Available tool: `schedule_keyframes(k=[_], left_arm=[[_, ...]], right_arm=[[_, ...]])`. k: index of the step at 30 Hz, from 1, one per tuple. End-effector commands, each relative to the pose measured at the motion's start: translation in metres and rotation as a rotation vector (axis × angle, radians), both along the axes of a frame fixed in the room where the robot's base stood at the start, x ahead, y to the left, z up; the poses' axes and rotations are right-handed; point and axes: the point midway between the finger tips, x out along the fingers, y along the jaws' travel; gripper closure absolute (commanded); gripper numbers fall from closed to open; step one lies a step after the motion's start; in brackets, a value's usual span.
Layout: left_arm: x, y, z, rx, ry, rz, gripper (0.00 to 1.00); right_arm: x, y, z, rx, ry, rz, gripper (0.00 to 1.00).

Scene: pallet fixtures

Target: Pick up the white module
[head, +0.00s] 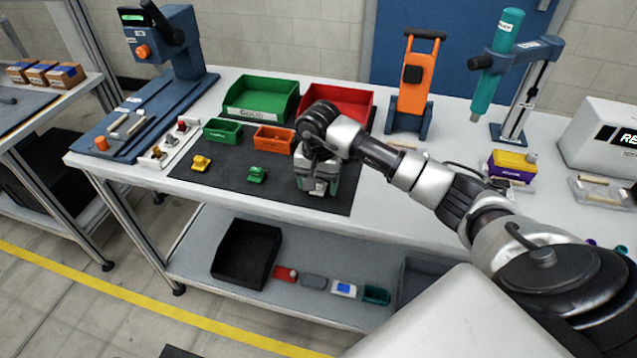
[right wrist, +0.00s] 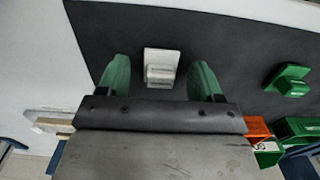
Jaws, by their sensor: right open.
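The white module (right wrist: 161,66) shows in the right wrist view as a small pale block with a raised part, lying on the dark mat (right wrist: 225,30). My right gripper (right wrist: 159,80) is open, with one green finger on each side of the module in that view. I cannot tell how far above it the fingers are. My left gripper is not in view.
A green module (head: 257,174) and a yellow module (head: 201,163) lie on the mat to the left. Small green (head: 223,131) and orange (head: 273,139) bins stand behind them. Larger green (head: 262,98) and red (head: 341,101) bins are at the back. An orange fixture (head: 413,82) stands right of these.

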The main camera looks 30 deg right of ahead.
Motion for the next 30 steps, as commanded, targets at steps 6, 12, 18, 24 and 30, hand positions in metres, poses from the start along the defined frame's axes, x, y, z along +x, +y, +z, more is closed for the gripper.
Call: schedule_keyframes(k=[6, 12, 18, 24, 30], left_arm=[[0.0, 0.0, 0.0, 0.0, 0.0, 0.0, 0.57], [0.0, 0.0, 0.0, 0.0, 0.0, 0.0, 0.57], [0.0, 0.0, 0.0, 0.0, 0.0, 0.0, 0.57], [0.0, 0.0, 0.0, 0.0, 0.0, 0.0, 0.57], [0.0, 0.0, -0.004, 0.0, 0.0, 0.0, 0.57]], right_arm=[[0.0, 0.0, -0.003, -0.001, -0.001, 0.0, 0.34], [0.0, 0.0, -0.002, 0.0, 0.0, 0.0, 0.6], [0.0, 0.0, -0.002, 0.001, -0.001, 0.0, 0.88], [0.0, 0.0, -0.002, 0.0, -0.001, 0.0, 0.88], [0.001, -0.001, 0.008, -0.001, -0.002, 0.0, 0.88]])
